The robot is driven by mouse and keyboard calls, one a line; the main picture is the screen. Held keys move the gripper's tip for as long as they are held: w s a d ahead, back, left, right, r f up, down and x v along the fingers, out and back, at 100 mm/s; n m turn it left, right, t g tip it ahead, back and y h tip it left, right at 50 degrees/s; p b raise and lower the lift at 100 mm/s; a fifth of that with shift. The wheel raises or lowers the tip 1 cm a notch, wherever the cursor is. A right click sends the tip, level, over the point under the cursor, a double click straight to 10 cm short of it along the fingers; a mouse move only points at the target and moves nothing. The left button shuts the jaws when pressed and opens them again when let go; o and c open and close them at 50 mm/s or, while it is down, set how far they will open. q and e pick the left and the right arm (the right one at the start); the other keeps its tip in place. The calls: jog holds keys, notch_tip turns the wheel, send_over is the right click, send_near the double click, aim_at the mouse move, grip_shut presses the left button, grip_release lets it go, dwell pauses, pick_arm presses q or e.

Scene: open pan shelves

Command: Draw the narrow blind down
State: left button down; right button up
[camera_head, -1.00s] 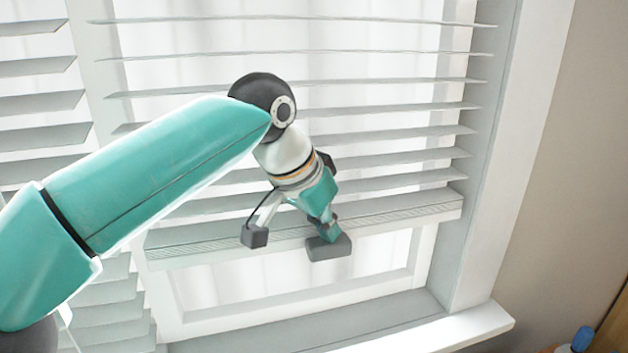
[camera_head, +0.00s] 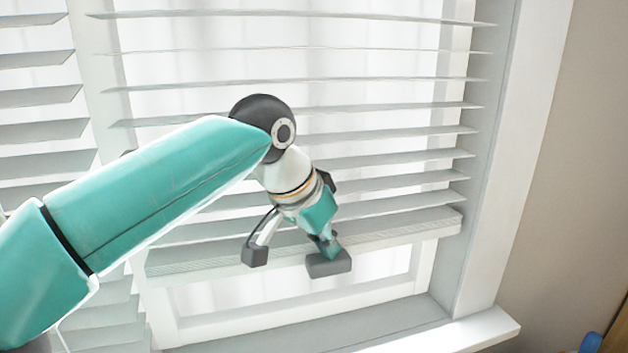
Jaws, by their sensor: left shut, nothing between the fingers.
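The narrow blind (camera_head: 400,233) is the white slatted one at centre right, partly lowered. Its thick bottom rail hangs above the sill, with a strip of window showing below it. My left gripper (camera_head: 291,259) is in front of the rail, at about its lower edge. It is shut with nothing held between its fingers. I cannot tell whether its dark pads touch the rail. My right gripper is not in view.
Another slatted blind (camera_head: 40,95) hangs at the left, beyond a white window post. The white sill (camera_head: 490,330) runs along the bottom. A plain beige wall (camera_head: 570,170) is at the right. A blue object (camera_head: 590,343) shows at the lower right corner.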

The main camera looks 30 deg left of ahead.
aim_at(323, 261)
pick_arm(q)
jog(key=shift+f+b, duration=1.4)
jog(key=shift+f, duration=0.7)
notch_tip(323, 261, down, 7)
jog(key=b, duration=0.5)
jog(key=shift+b, duration=0.35)
jog(key=shift+f+b, duration=2.65)
jog(key=shift+f, duration=0.95)
jog(key=shift+f+b, duration=0.8)
jog(key=shift+f, duration=0.05)
notch_tip(323, 261, up, 6)
jog(key=p, duration=0.6)
